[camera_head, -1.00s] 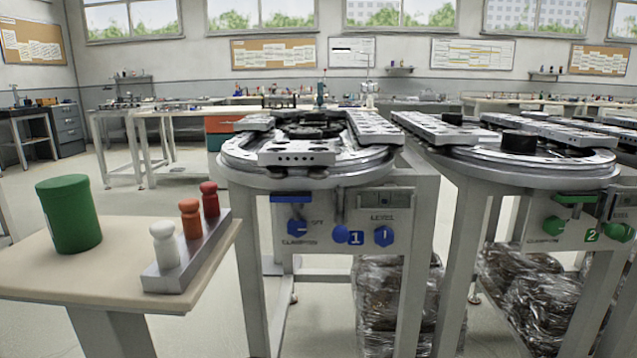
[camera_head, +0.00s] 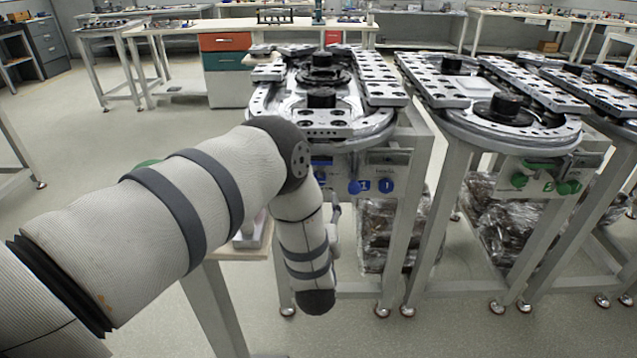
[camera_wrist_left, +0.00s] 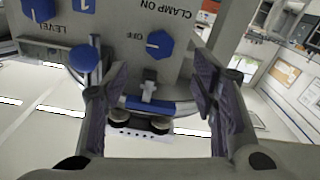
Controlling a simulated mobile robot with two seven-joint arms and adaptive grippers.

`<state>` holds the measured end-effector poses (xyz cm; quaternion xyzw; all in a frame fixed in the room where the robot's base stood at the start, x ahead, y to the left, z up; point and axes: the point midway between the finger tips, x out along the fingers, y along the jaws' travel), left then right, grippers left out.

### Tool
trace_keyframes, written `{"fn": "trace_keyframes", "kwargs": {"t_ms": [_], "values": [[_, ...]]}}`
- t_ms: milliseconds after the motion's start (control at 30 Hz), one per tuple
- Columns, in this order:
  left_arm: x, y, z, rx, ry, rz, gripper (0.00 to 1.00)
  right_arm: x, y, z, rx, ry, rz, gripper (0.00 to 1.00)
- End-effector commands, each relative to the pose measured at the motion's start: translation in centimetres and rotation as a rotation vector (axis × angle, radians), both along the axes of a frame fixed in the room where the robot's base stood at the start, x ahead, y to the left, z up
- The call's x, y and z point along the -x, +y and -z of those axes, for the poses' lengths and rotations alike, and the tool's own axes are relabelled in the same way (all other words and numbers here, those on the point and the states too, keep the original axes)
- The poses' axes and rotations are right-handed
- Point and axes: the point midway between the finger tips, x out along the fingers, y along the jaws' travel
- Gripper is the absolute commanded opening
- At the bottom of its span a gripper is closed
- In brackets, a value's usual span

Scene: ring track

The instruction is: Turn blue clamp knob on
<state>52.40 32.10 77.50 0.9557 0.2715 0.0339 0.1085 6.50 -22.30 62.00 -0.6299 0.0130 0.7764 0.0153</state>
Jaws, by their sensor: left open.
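The blue clamp knob (camera_wrist_left: 159,43) sits on the grey front panel of station 1, between the printed words OFF and CLAMP ON, upside down in the left wrist view. Its pointer seems to face the OFF side. My left gripper (camera_wrist_left: 158,88) is open and empty, its two dark fingers on either side of the knob's line of sight, apart from the knob. In the head view my left arm crosses in front of the panel and hides most of the knob; the gripper is not clearly seen there. My right gripper is not in view.
Beside the knob are a blue ball (camera_wrist_left: 83,58), the blue LEVEL knob (camera_wrist_left: 38,8) and a blue bar (camera_wrist_left: 150,105) on a bracket. The ring track (camera_head: 330,128) stands above the panel. A second station with green knobs (camera_head: 519,180) is to the right. Wrapped bundles (camera_head: 383,235) lie below.

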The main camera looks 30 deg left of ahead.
Motion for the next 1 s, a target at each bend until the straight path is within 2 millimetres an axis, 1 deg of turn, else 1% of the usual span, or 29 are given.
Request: {"fn": "trace_keyframes", "kwargs": {"t_ms": [33,100,200,300,400,467,700,867,900,933,1000], "values": [[-1.1,0.8,0.5,-0.001,0.004,-0.002,0.53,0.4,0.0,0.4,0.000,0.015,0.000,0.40],[-2.6,1.7,0.6,-0.001,0.007,-0.001,0.53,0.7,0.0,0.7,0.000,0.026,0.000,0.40],[-4.6,2.9,0.6,-0.001,0.006,0.001,0.53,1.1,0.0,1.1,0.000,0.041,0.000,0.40],[-6.1,3.8,0.6,-0.001,0.008,0.002,0.53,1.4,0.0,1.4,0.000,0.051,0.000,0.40],[-7.0,4.4,0.5,-0.001,0.007,0.002,0.53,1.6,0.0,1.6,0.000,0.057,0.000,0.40],[-7.3,4.5,0.4,-0.001,0.008,0.003,0.53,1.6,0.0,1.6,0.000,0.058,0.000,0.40],[-7.4,4.5,0.2,-0.001,0.007,0.004,0.53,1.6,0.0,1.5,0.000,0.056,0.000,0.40],[-7.4,4.5,0.2,0.000,0.006,0.004,0.16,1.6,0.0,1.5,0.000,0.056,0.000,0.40],[-7.4,4.5,0.2,-0.001,0.007,0.004,0.07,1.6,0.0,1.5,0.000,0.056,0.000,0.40],[-7.4,4.5,0.2,-0.001,0.007,0.004,0.04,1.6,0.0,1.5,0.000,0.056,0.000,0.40],[-7.4,4.5,0.2,-0.001,0.007,0.004,0.04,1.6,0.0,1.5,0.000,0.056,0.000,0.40]]}}
